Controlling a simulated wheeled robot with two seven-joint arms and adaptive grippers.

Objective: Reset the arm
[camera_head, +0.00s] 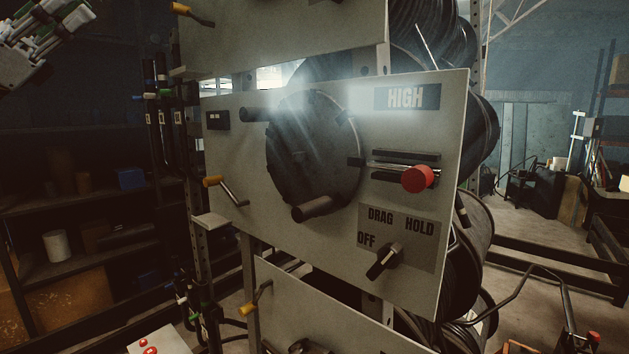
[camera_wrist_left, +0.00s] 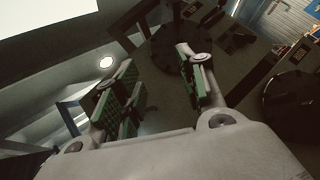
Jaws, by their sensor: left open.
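My left gripper (camera_head: 45,30) shows at the upper left corner of the head view, raised and apart from the grey panel. In the left wrist view the same gripper (camera_wrist_left: 158,85) has its two green-padded fingers spread with nothing between them. My right gripper is in neither view. The grey panel (camera_head: 240,135) labelled HIGH stands in the middle of the head view. It carries a large dark round wheel (camera_head: 312,150) with a handle, a red knob (camera_head: 418,178) on a slider, and a black selector knob (camera_head: 384,262) below the words DRAG, HOLD and OFF.
Dark shelves (camera_head: 90,195) with boxes and cans stand at the left. Black hose reels (camera_head: 478,125) sit behind the panel. Another panel (camera_head: 285,30) is above. The space around my left gripper looks clear.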

